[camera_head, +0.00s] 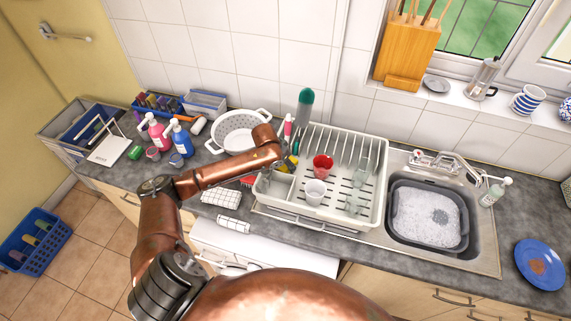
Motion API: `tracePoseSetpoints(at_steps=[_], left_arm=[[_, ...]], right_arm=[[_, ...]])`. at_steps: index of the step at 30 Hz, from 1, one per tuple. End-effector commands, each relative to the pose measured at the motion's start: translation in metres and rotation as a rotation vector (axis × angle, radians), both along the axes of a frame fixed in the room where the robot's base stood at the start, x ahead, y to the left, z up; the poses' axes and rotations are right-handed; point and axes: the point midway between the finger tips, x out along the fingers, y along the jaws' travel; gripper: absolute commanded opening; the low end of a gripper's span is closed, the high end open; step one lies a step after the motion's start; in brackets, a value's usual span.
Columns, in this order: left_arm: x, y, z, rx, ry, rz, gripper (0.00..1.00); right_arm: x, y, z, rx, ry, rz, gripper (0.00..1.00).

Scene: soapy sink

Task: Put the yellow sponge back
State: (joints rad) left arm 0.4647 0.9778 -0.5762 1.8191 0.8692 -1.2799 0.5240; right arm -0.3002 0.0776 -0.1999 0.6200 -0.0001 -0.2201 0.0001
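A small yellow thing, probably the yellow sponge (291,160), shows at the end of my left arm, over the left part of the white dish rack (376,207). My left gripper (287,164) is beside or around it. The gripper is small and dark here, so I cannot tell whether its fingers are closed on the sponge or whether the sponge rests in the rack's utensil holder (279,183). My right gripper is not in view.
The rack holds a red cup (323,166), a white cup (315,191) and clear glasses. A white colander (240,131) stands behind my forearm. A soapy basin (428,215) sits in the sink at right. Bottles (158,133) and a green block (135,152) are at left.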

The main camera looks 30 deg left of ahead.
Motion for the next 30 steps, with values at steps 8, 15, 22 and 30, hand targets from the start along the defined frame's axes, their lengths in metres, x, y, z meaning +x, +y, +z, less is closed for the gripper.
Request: tracePoseSetpoints(at_steps=[8, 15, 22, 30], left_arm=[[0.000, 0.000, -0.001, 0.000, 0.001, 0.000, 0.50], [-0.002, 0.001, 0.007, 0.001, 0.000, 0.000, 0.50], [-0.017, 0.004, 0.045, 0.003, -0.003, -0.001, 0.50], [-0.037, 0.006, 0.093, 0.001, -0.002, -0.001, 0.50]], right_arm=[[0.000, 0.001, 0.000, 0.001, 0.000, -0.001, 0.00], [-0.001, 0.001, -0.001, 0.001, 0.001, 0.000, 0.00], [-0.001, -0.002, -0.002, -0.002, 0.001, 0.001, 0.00], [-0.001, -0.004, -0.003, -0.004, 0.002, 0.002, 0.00]])
